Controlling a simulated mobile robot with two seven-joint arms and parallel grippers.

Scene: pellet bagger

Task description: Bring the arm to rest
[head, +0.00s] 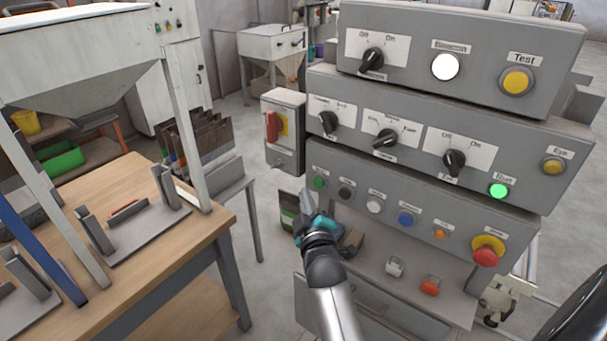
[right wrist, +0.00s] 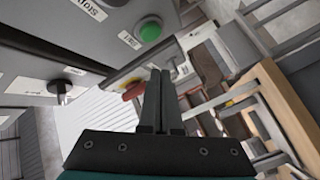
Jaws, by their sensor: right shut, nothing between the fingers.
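My right arm comes up from the bottom middle of the head view. My left gripper is not in view.
A box with a red switch handle (head: 272,127) stands left of the panel. A wooden table (head: 150,262) with metal brackets is at the left, under a hopper (head: 80,60). A red stop button (head: 486,256) is at the panel's lower right. Grey floor shows between table and panel.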

